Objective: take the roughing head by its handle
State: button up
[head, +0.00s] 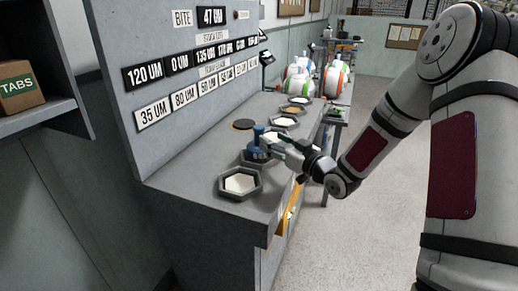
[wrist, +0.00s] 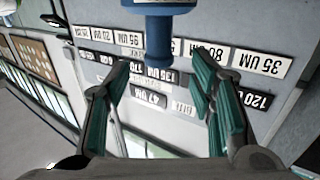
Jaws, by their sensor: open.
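The roughing head (head: 257,153) is a blue piece with an upright blue handle (head: 258,133), in a hexagonal holder on the grey bench. My gripper (head: 273,142) is just right of the handle, at about its height. In the wrist view, a blue cylindrical piece with a pale collar (wrist: 158,22), apparently the roughing head, shows at the top edge, cut off by the frame. My gripper (wrist: 160,62) is open there, with its green-padded fingers apart and nothing between them. The blue piece lies beyond the fingertips. Whether anything touches is not clear.
A hexagonal tray with white contents (head: 240,184) is nearer on the bench. More trays (head: 285,122) and a dark disc (head: 243,124) lie behind. A labelled panel (head: 180,65) stands along the left. Open floor (head: 350,240) lies right.

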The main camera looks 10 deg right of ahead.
aim_at(262, 132)
jog(key=x, duration=0.8)
jog(key=shift+w, duration=0.15)
jog(key=shift+c, duration=0.6)
grip_shut()
jog(key=shift+r, duration=0.2)
